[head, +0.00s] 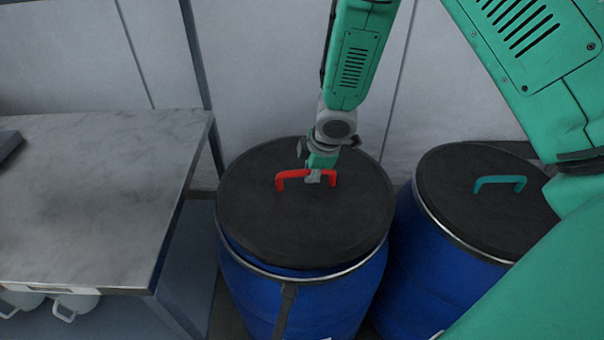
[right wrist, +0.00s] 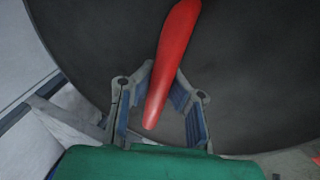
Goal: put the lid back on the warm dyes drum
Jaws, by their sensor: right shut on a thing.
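A round black lid (head: 265,225) with a red handle (head: 292,175) lies over the mouth of a blue drum (head: 335,298). A strip of blue shows between the lid's front edge and the drum's metal rim, so the lid looks slightly raised or off-centre; I cannot tell if it touches the rim. My right gripper (head: 316,177) is shut on the right part of the red handle. In the right wrist view the handle (right wrist: 170,65) runs between the gripper's fingers (right wrist: 165,85), above the dark lid (right wrist: 255,75). My left gripper is out of view.
A second blue drum (head: 410,275) stands close on the right, its black lid (head: 460,200) bearing a teal handle (head: 500,181). A marble-topped table (head: 95,200) stands close on the left, with white containers (head: 75,304) beneath. A pale wall (head: 260,70) is behind.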

